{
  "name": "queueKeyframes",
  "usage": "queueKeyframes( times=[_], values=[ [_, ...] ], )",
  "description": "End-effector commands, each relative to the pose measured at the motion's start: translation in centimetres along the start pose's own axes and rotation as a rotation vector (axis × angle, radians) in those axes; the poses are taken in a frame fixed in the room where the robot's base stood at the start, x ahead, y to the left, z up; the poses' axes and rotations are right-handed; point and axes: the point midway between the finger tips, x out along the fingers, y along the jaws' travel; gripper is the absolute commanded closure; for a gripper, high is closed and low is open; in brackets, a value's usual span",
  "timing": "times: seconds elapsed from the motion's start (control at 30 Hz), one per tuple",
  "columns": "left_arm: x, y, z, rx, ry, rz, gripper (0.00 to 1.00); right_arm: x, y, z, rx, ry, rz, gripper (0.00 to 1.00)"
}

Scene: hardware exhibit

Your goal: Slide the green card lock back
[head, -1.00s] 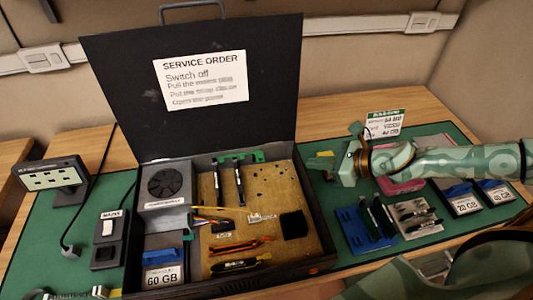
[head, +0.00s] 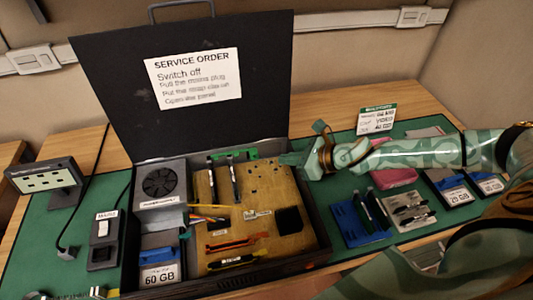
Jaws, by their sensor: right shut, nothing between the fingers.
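The green card lock (head: 253,153) sits at the far edge of the tan circuit board (head: 268,190) inside the open dark case. Two upright dark cards (head: 233,180) stand in slots in front of it, to its left. My right gripper (head: 285,158) is shut and empty. Its pale green tip points left at the case's right wall, a little right of the green lock. I see a gap between the tip and the lock. My left gripper is not in view.
The raised lid (head: 190,120) with a service order stands behind the case. A 60 GB drive (head: 160,275) and fan unit (head: 160,185) fill its left side. Blue (head: 350,223) and grey racks, a pink cloth (head: 393,177) and drives (head: 450,190) lie right of the case.

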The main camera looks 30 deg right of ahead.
Motion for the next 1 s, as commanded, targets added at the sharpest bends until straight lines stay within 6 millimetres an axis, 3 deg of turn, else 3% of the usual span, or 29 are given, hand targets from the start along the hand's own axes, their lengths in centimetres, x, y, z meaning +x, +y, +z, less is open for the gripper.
queueKeyframes(
  times=[0.13, 0.33, 0.83, 1.0],
  values=[
    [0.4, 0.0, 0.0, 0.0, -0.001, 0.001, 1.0, 3.2, 0.1, 0.0, -0.001, -0.002, 0.002, 1.0],
    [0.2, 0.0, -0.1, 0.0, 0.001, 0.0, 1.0, 5.5, 0.0, 1.5, -0.001, -0.001, 0.001, 1.0],
    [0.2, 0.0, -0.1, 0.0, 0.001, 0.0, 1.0, 6.4, 0.1, 1.9, 0.0, 0.002, 0.001, 1.0],
    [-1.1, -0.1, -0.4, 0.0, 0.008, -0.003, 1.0, 7.3, 1.1, 2.9, 0.0, 0.0, 0.002, 1.0]
  ],
)
